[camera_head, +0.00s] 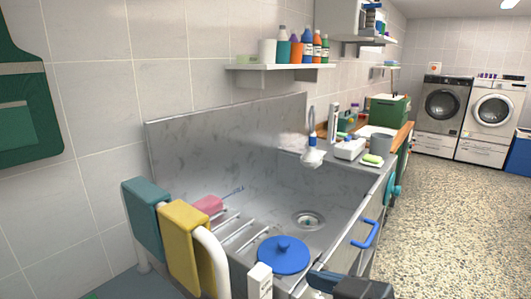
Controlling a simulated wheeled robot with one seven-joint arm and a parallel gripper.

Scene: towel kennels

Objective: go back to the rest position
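A dark, blocky part at the bottom edge, right of centre, looks like my gripper (347,286). It is cut off by the frame, and its fingers cannot be made out. It shows in front of the near right edge of the steel sink (262,205). Whether it holds anything cannot be told.
A teal towel (145,218) and a yellow towel (184,245) hang on a white rail at the sink's left. A blue lid (283,255) sits at the sink's near edge. A blue handle (366,233) juts from the front. The speckled floor (455,220) at right is clear.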

